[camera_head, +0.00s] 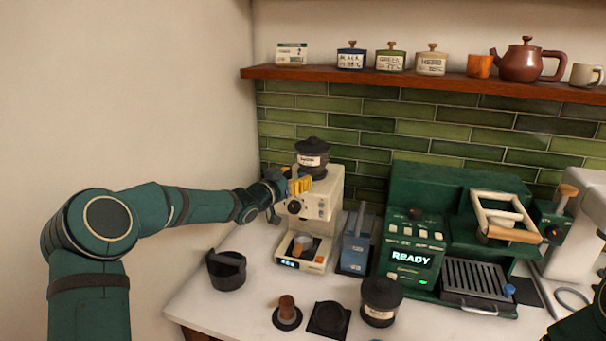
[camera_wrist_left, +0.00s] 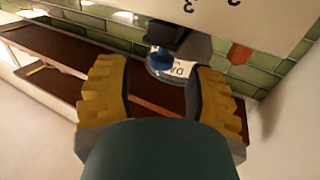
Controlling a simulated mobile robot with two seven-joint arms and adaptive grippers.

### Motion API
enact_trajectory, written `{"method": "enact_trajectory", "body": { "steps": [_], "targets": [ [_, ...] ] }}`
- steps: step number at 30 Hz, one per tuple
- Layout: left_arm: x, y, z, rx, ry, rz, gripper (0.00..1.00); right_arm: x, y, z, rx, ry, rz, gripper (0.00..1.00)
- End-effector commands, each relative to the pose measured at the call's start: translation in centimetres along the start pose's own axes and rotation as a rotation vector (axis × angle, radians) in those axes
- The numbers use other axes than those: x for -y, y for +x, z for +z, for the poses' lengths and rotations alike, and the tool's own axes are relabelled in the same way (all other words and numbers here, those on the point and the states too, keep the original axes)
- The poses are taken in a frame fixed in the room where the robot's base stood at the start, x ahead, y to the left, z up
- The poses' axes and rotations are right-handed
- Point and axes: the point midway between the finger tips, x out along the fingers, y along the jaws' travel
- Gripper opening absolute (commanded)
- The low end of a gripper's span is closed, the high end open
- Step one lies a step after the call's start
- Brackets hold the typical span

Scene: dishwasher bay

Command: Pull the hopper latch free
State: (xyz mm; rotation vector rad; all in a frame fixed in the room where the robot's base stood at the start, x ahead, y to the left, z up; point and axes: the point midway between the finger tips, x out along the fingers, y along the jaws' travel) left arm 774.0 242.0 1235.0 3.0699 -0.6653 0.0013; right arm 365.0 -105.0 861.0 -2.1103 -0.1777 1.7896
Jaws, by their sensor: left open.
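The cream grinder (camera_head: 322,205) stands at the left of the counter with a black, labelled hopper (camera_head: 312,158) on top. My left gripper (camera_head: 300,185) is at the grinder's upper left, just below the hopper. In the left wrist view its yellow fingers (camera_wrist_left: 163,95) are open, with clear space between them. A small dark part with a blue tip (camera_wrist_left: 160,58), perhaps the hopper latch, shows beyond and between the fingertips. I cannot tell whether a finger touches it. The latch is not distinct in the head view. Only a sliver of my right arm shows at the lower right corner.
A blue box (camera_head: 355,245) stands close right of the grinder, then a green machine (camera_head: 412,240) reading READY. A black bin (camera_head: 227,270), a tamper (camera_head: 287,310) and a black canister (camera_head: 381,300) stand in front. A wooden shelf (camera_head: 450,84) runs above.

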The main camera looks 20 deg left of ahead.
Motion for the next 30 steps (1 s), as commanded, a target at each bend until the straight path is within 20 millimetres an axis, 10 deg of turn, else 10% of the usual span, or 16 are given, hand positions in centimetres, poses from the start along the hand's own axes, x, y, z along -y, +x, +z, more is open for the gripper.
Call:
{"method": "enact_trajectory", "body": {
  "steps": [18,23,30],
  "targets": [
    [0.0,2.8,0.0,0.001,0.000,0.000,0.56,0.1,-0.4,0.0,0.000,0.000,-0.001,0.47],
    [0.0,2.8,0.0,0.001,0.000,0.000,0.00,0.1,-0.4,0.0,0.000,0.000,-0.001,0.47],
    [0.0,2.8,0.0,0.001,0.001,0.000,0.00,0.1,-0.4,0.0,0.000,0.000,-0.001,0.47]
  ]
}}
